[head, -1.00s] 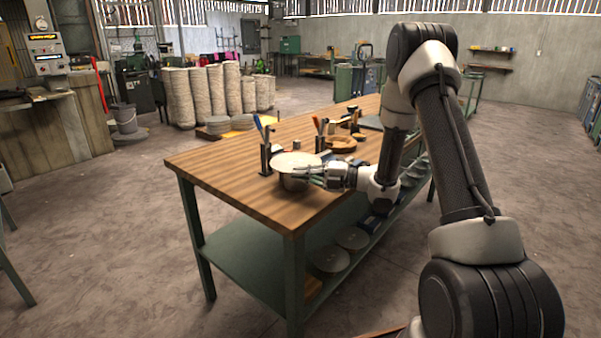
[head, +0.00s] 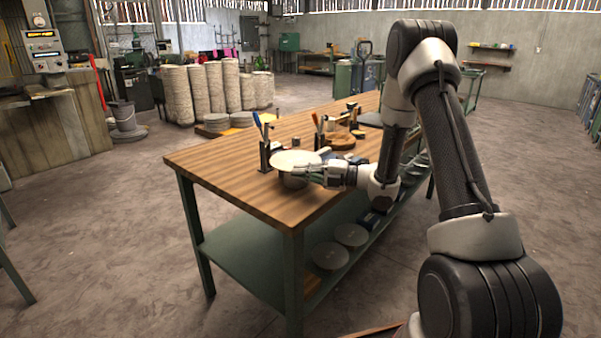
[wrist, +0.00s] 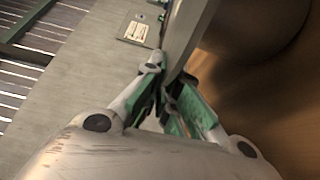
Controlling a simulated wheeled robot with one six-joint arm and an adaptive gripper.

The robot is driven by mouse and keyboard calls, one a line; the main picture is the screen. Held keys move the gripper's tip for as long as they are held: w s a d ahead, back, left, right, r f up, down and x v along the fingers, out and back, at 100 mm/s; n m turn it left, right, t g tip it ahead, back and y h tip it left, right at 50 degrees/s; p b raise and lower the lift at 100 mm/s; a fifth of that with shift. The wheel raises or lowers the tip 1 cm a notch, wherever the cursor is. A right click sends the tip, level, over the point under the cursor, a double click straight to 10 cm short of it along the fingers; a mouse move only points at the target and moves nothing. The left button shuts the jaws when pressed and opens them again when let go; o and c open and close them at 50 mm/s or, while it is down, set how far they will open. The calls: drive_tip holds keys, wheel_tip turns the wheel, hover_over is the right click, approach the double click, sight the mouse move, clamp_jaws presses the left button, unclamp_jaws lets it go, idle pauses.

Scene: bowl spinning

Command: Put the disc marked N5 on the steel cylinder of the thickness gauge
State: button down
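A pale round disc (head: 297,159) lies level near the front left of the wooden workbench (head: 230,178); any N5 mark is too small to read. A grey steel cylinder (head: 292,181) shows just below it; contact between them is unclear. My gripper (head: 303,170) reaches in from the right at the disc's near rim. In the wrist view the disc (wrist: 188,35) is seen edge-on, its rim between the green-padded fingertips of my gripper (wrist: 167,82), which look closed on it. The cylinder's brownish side (wrist: 245,30) shows beside the disc there.
More discs (head: 331,256) lie on the lower green shelf. The bench's front left corner is bare.

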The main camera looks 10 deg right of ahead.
drive_tip(key=shift+f, duration=0.2)
idle(0.4)
drive_tip(key=c, duration=2.2)
unclamp_jaws()
drive_tip(key=o, duration=0.6)
drive_tip(key=shift+o, duration=0.2)
drive_tip(key=shift+s, duration=0.1)
drive_tip(key=shift+s+a, duration=0.2)
drive_tip(key=shift+s, duration=3.2)
drive_tip(key=v, duration=1.2)
